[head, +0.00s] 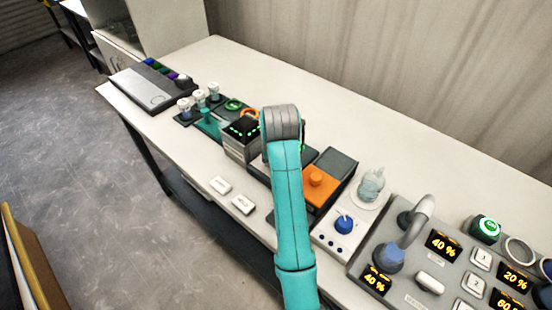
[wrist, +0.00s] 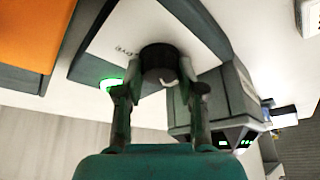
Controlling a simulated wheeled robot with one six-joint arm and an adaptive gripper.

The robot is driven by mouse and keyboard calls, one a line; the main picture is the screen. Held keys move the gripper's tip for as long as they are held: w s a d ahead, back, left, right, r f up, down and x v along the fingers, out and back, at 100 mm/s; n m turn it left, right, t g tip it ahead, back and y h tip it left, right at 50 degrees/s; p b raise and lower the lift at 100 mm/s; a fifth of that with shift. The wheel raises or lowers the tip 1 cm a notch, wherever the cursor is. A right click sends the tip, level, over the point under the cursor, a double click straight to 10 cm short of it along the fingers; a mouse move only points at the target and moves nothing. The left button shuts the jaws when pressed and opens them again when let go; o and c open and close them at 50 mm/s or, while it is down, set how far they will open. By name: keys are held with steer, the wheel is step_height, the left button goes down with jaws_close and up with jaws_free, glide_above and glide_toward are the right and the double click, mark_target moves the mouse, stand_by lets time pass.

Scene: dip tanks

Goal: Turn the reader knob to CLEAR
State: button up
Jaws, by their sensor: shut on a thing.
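In the wrist view my gripper (wrist: 159,88) has one finger on each side of a dark round knob (wrist: 158,58) and is shut on it. The knob has a small white mark on its near edge. It sits on a pale panel (wrist: 125,33) in a grey housing, with small lettering too unclear to read. A green light (wrist: 111,84) glows beside the left finger. In the head view my arm hides the knob and my gripper.
An orange box (head: 322,188) stands right of my arm, and a dark box with green lit digits (head: 243,129) stands left of it. Two white labels (head: 220,185) lie near the front edge. A control panel (head: 415,285) with displays fills the right end. The back of the table is clear.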

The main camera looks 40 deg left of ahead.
steer(key=o, duration=1.1)
steer(key=shift+o, duration=0.2)
steer(key=v, duration=0.7)
steer(key=shift+r, duration=0.2)
